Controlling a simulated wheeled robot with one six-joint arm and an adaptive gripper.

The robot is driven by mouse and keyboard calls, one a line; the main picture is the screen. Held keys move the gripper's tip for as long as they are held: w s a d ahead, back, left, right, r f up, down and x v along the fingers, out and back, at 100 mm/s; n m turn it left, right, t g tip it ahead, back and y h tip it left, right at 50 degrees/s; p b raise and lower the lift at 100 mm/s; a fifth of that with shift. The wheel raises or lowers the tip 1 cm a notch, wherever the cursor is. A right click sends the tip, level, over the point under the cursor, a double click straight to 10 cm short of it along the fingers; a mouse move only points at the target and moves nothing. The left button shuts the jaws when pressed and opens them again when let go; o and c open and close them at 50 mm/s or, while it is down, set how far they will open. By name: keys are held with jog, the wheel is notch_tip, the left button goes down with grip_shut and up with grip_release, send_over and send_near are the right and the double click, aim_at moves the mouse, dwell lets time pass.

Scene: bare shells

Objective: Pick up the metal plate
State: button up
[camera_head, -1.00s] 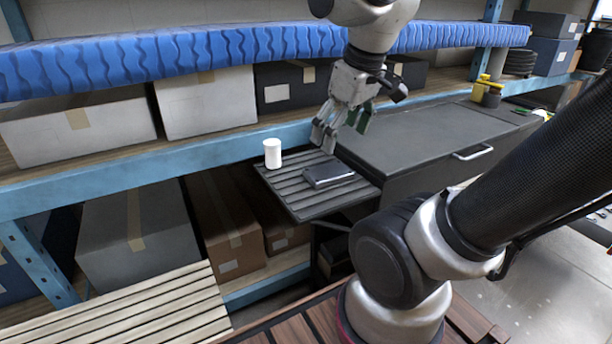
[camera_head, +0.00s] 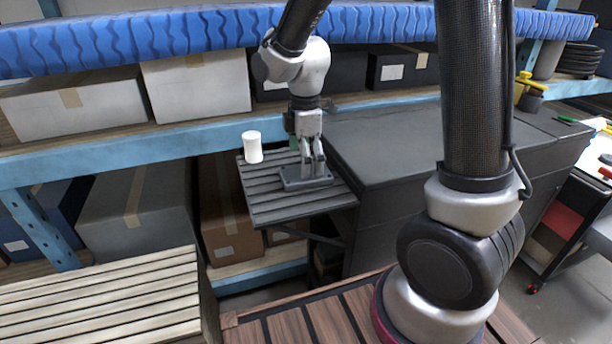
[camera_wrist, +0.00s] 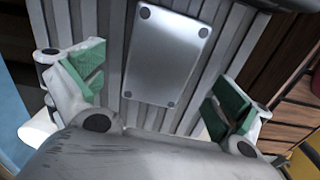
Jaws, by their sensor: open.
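The metal plate (camera_head: 304,182) is a flat grey rectangle lying on a small slatted dark table (camera_head: 268,209). In the wrist view the plate (camera_wrist: 168,56) shows a dark round spot at each corner and lies on the grey slats (camera_wrist: 215,70). My gripper (camera_head: 313,174) points down just above the plate in the head view. In the wrist view my gripper (camera_wrist: 158,98) is open, with its green-padded fingers apart to the left and right of the plate's near end. Nothing is between the pads. Whether the fingertips touch the table cannot be told.
A white cylinder (camera_head: 252,147) stands at the table's back left corner. A dark cabinet (camera_head: 400,150) adjoins the table on the right. A blue shelf beam (camera_head: 130,156) with boxes runs behind. A pale slatted surface (camera_head: 100,300) lies at front left.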

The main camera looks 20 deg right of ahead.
jog(key=shift+f, duration=1.45)
jog(key=c, duration=1.4)
